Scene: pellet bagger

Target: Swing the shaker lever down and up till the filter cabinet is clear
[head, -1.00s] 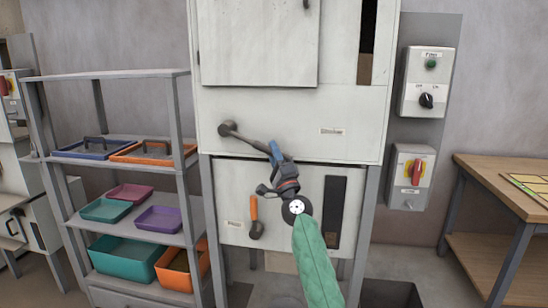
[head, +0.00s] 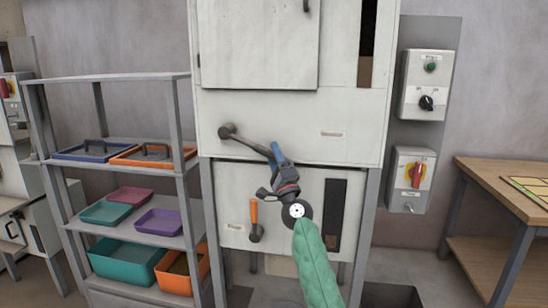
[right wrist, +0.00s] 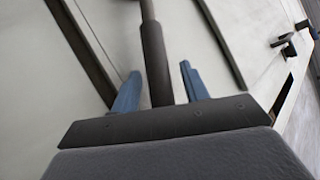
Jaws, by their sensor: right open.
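The shaker lever (head: 250,143) is a dark rod. It runs from a round hub on the front of the pale filter cabinet (head: 300,113) and slopes down to the right. My right gripper (head: 276,153) is at the lever's outer end. In the right wrist view, the dark lever grip (right wrist: 156,60) stands between the two blue fingers of my right gripper (right wrist: 160,85), with a gap visible on each side. The fingers are open around it. The gripper partly hides the lever's end in the head view. My left gripper is not in view.
A lower panel has an orange-handled lever (head: 254,213) and a dark slot (head: 336,215). Control boxes with a black knob (head: 426,103) and a red switch (head: 416,175) hang at right. A tray shelf (head: 108,75) stands left, a wooden table (head: 500,170) right.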

